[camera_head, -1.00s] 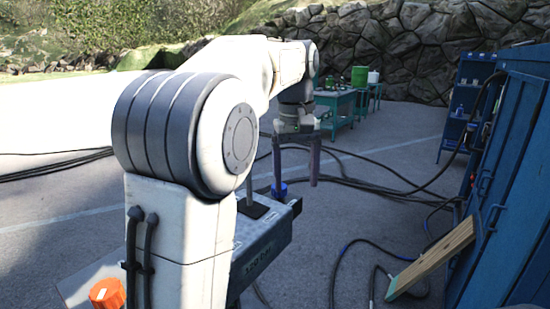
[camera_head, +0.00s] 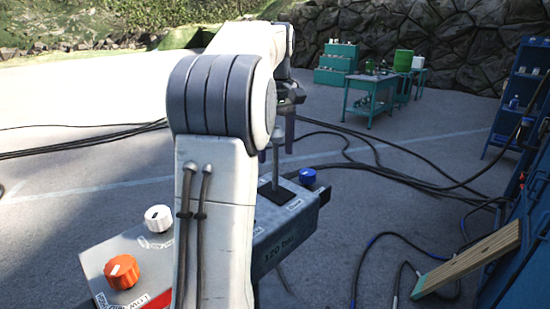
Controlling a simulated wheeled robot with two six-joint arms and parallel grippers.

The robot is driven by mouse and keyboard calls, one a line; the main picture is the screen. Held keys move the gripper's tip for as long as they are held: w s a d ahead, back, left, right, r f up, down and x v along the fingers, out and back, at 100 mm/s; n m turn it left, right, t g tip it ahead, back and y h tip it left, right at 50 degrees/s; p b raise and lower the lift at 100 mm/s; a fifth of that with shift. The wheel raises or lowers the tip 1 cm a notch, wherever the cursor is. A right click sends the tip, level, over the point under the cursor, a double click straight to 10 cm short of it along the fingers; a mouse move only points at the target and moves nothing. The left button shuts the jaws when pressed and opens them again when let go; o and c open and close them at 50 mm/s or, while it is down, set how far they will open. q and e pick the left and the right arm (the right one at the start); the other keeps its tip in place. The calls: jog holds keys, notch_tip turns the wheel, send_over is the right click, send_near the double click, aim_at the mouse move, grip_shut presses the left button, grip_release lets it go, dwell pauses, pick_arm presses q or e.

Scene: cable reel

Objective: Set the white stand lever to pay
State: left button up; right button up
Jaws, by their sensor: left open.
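A grey control box (camera_head: 265,245) carries an upright grey lever (camera_head: 275,170) rising from a black plate, a blue knob (camera_head: 307,177), a white knob (camera_head: 158,218) and an orange knob (camera_head: 122,272). I cannot tell which of these belongs to the white stand; the small labels are mostly unreadable. My left gripper (camera_head: 288,132) is open, above the box near the upright lever, and appears empty. My left arm hides part of it and the middle of the box. Whether its fingers touch the lever is unclear. My right gripper is not in view.
Black cables (camera_head: 400,180) run over the paving. A wooden plank (camera_head: 470,258) leans against the blue cabinet (camera_head: 525,255) at the right. A green workbench (camera_head: 371,100) and a blue shelf (camera_head: 520,95) stand farther back. Open paving lies at the left.

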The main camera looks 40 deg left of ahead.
pick_arm(q)
notch_tip(320, 180, down, 2)
jog(key=shift+c, duration=0.2)
